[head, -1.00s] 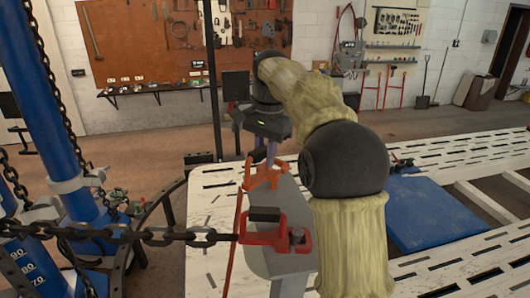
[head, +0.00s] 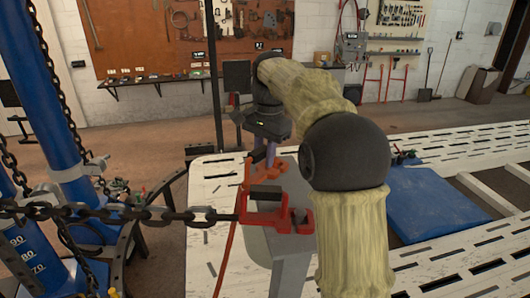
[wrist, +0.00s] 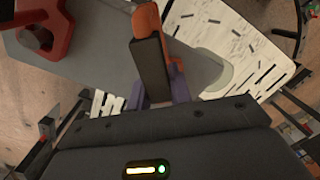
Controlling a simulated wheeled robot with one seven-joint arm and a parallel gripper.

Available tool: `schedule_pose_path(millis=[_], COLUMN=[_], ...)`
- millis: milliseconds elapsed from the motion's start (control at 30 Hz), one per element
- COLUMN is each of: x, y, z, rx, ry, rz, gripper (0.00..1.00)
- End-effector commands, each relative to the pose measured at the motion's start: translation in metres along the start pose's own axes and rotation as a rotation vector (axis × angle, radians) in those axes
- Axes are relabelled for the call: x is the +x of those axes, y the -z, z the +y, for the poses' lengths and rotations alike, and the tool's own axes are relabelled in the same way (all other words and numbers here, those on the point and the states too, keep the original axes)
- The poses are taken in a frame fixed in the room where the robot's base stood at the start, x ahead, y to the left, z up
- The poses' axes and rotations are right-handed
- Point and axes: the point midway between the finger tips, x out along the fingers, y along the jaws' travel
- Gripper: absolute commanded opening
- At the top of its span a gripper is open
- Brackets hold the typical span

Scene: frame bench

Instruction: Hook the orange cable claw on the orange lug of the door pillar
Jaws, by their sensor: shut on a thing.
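My gripper (head: 270,157) is shut on the orange cable claw (head: 250,176), just above the grey door pillar (head: 256,240) in the head view. The orange cable (head: 228,260) hangs down from the claw. In the wrist view the purple fingers (wrist: 158,92) stand either side of the claw's dark block, with the orange claw (wrist: 146,22) beyond it, over the grey pillar (wrist: 90,65). I cannot tell the orange lug apart from the claw in either view, nor whether they touch.
A red clamp (head: 262,218) sits on the pillar just below the claw, pulled by a taut dark chain (head: 120,212) from the left. A blue post (head: 85,200) stands left. The slotted white bench (head: 200,245) and a blue pad (head: 430,210) lie around and right.

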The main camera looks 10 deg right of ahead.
Motion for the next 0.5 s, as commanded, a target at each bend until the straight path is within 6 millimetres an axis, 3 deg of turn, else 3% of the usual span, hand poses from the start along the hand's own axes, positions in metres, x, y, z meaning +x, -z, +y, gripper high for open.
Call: schedule_pose_path(millis=[267, 300, 400, 500], x=[-0.0008, -0.0007, -0.0006, -0.0003], y=[0.0008, 0.0007, 0.0007, 0.0007], z=[0.0006, 0.0006, 0.0006, 0.0006], rx=[0.002, 0.002, 0.002, 0.002], ry=[0.002, 0.002, 0.002, 0.001], rz=[0.002, 0.002, 0.001, 0.001], gripper=[0.00, 0.25, 0.44, 0.46])
